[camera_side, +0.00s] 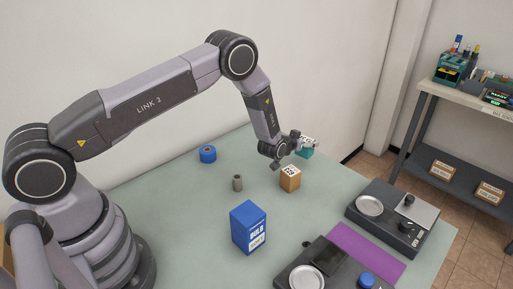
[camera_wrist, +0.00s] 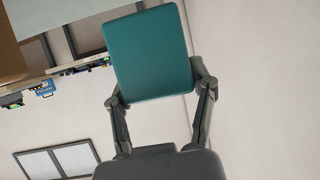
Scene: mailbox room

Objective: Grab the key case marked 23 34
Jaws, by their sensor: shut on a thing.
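A teal case (camera_side: 304,152) with a white label on top is at the tip of my gripper (camera_side: 297,144), near the table's back edge. In the wrist view the teal case (camera_wrist: 150,53) sits between the two fingers of my gripper (camera_wrist: 158,84), which is shut on it. The marking on its label is too small to read. In the side view I cannot tell whether the case touches the table. A brown box (camera_side: 290,180) with a white-and-black label stands just in front of it. The brown box also shows at the left edge of the wrist view (camera_wrist: 10,50).
A blue box (camera_side: 249,228), a small grey cylinder (camera_side: 237,183) and a blue roll (camera_side: 208,154) stand on the table (camera_side: 190,200). Dark scales (camera_side: 400,218) and a purple mat (camera_side: 366,253) occupy the right side. A shelf unit (camera_side: 470,105) stands beyond.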

